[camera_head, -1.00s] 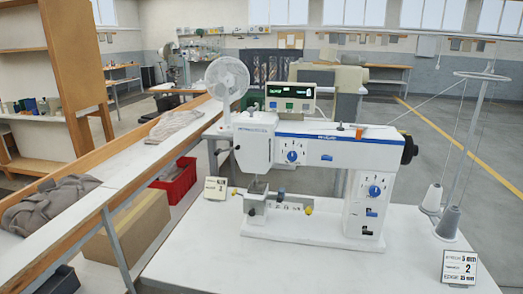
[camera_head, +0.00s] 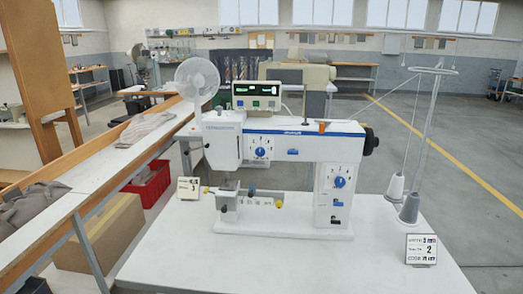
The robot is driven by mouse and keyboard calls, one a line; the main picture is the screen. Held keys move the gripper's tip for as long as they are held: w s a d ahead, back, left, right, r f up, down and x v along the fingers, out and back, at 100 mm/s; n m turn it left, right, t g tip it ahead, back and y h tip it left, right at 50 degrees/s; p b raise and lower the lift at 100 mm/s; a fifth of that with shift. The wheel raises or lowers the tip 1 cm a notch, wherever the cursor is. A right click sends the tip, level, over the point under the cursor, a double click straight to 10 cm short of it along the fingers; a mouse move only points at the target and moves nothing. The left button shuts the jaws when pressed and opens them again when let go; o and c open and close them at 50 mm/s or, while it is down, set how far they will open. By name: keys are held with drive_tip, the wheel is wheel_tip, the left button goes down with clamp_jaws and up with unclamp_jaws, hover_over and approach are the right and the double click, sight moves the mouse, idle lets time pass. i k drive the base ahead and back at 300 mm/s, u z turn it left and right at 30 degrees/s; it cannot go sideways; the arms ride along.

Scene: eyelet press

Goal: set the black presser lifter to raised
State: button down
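The white and blue eyelet machine (camera_head: 290,140) stands on the white table in the head view. Its sewing head (camera_head: 222,140) is at the left end, above the lower arm and work plate (camera_head: 240,201). A small dark piece (camera_head: 206,147) sticks out at the left side of the head; it may be the black presser lifter, but it is too small to tell its position. The presser area under the head is small and blurred. My gripper is not in view.
A white fan (camera_head: 197,78) and a control box with a green display (camera_head: 259,95) stand behind the machine. Thread cones (camera_head: 409,208) and a card (camera_head: 421,249) are at the right. A small card (camera_head: 188,188) is left of the machine. The front table top (camera_head: 270,265) is clear.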

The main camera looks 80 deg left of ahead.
sight(207, 145)
drive_tip(key=z, duration=0.4)
drive_tip(key=k, duration=1.8)
drive_tip(key=z, duration=3.55)
drive_tip(key=k, duration=0.5)
drive_tip(key=u, duration=5.95)
